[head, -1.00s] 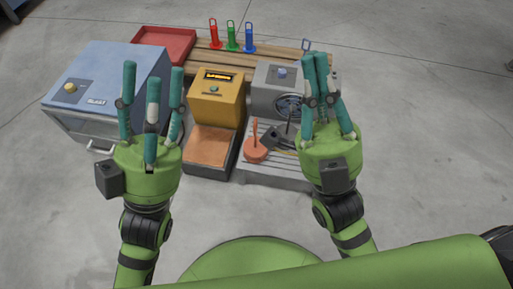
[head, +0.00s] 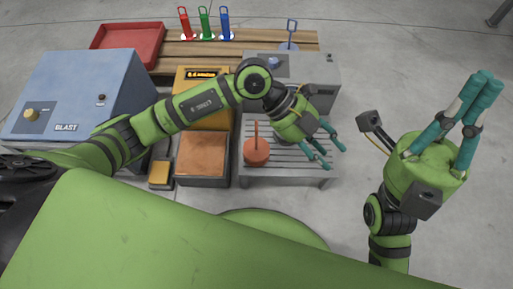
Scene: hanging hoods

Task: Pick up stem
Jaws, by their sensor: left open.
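No thing is marked as the stem. An orange-red round piece with a thin upright stem (head: 256,151) stands on the slatted grate (head: 288,178) at the middle. Red (head: 184,23), green (head: 205,23) and blue (head: 224,23) upright pieces with looped tops stand in a row at the back. My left gripper (head: 328,154) is open over the grate's right side, to the right of the orange-red piece and apart from it. It hides part of the grate. My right gripper (head: 486,80) is off to the right over bare floor, its fingertips together and nothing between them.
A blue BLAST box (head: 75,90) stands at the left, with a red tray (head: 128,48) behind it. A yellow machine (head: 190,85) with a brown-topped block (head: 203,155) sits in the middle. A grey box (head: 325,75) is behind the grate. The floor at right is clear.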

